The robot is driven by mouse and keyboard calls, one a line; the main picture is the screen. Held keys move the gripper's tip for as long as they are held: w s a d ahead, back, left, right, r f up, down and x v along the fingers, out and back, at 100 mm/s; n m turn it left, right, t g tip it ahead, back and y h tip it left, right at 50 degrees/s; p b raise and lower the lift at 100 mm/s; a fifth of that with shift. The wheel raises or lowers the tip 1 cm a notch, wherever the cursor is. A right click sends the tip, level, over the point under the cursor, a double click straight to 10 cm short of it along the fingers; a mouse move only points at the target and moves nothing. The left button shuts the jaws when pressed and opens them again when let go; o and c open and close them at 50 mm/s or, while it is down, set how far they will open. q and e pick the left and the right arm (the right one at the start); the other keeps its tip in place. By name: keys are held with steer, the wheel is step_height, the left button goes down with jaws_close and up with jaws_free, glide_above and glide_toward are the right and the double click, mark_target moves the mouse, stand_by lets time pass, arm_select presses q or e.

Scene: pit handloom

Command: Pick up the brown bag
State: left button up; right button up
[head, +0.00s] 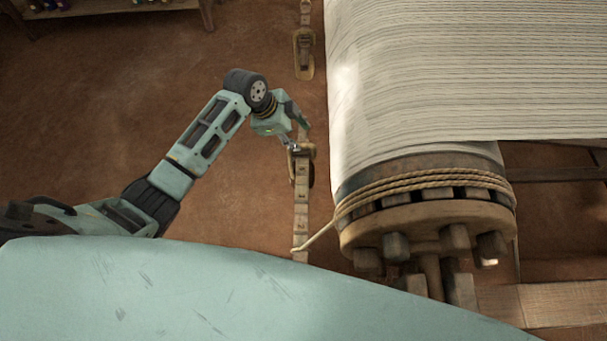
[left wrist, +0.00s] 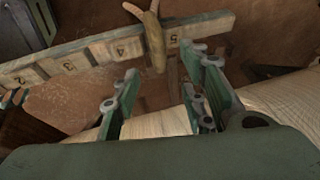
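A narrow wooden rail (head: 301,205) runs beside the loom, with tan-brown hanging pieces on it. One brown piece (head: 303,52) hangs farther up the rail; it may be a bag. Another brown piece (head: 309,168) is at my left gripper (head: 293,145), partly hidden by it. In the left wrist view, a brown bag-like piece (left wrist: 155,40) hangs over the numbered rail (left wrist: 100,48), near the mark 5. My left gripper (left wrist: 160,64) has its fingers apart, with nothing visibly held; the brown piece lies beyond the fingertips. My right gripper is not in view.
The large loom roller (head: 430,215), wound with rope, and the pale striped cloth (head: 460,70) stand close right of the rail. A wooden bench or shelf (head: 110,6) is at the top left. The brown floor (head: 90,120) left of the rail is clear.

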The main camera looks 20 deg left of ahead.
mark_target(303, 143)
arm_select(q)
steer(key=x, duration=0.6)
steer(key=shift+a, duration=0.1)
jaws_close()
stand_by(0.6)
steer(key=shift+w+r, duration=0.2)
